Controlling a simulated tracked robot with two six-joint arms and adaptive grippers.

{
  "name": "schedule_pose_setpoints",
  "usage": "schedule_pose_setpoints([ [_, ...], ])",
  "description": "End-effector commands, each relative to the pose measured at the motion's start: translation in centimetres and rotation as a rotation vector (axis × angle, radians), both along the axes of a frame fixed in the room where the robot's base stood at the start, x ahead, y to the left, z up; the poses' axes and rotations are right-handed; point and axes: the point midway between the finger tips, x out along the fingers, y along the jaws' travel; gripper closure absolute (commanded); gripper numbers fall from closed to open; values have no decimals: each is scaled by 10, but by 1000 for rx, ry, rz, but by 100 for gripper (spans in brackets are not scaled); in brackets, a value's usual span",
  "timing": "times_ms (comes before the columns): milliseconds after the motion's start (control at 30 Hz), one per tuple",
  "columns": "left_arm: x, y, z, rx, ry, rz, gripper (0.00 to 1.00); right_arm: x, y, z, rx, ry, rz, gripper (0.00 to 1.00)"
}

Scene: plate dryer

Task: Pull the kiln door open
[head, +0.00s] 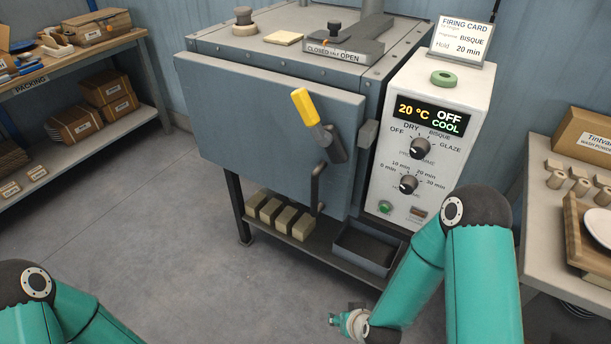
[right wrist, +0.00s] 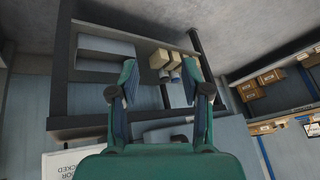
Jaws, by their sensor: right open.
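The kiln door (head: 250,125) is a flat blue-grey panel on the front of the kiln (head: 285,45). I cannot tell whether it sits flush or slightly ajar. A latch lever with a yellow grip (head: 305,107) is on its right part, tilted up and left. A dark vertical pull handle (head: 316,186) is below the lever. My right gripper (head: 345,320) is low in front of the kiln stand, apart from the door and handle. The right wrist view shows its two fingers (right wrist: 160,75) spread and empty. My left gripper is out of view; only my left arm shows.
Under the kiln, a shelf holds several cream bricks (head: 280,213) and a grey tray (head: 362,248). The control panel (head: 428,140) reads 20 °C, OFF, COOL. A packing shelf (head: 80,128) stands left, a table (head: 540,210) right. The floor before the door is clear.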

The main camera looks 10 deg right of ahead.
Motion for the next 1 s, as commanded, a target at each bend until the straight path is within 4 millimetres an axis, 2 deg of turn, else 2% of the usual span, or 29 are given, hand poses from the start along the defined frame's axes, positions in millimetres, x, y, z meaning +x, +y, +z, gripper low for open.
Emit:
schedule_pose_setpoints([
  [33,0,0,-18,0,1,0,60,34,-14,10,-79,-140,-25,52],
  [67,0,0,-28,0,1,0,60,53,-22,21,-134,-230,-43,52],
  [100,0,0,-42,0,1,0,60,78,-30,41,-208,-355,-67,52],
  [167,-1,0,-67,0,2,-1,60,109,-38,79,-315,-551,-110,52],
  [200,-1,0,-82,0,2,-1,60,122,-37,105,-365,-664,-138,52],
  [300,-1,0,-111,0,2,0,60,134,-24,155,-409,-857,-188,52],
  [400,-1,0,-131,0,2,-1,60,135,0,180,-376,-957,-189,52],
  [500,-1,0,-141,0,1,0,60,133,21,194,-341,-1012,-166,52],
  [633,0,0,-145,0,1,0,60,133,34,200,-321,-1034,-145,52],
  [833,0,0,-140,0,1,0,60,149,33,202,-320,-1033,-143,52],
  [1000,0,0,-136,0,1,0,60,179,27,202,-319,-1032,-144,52],
])
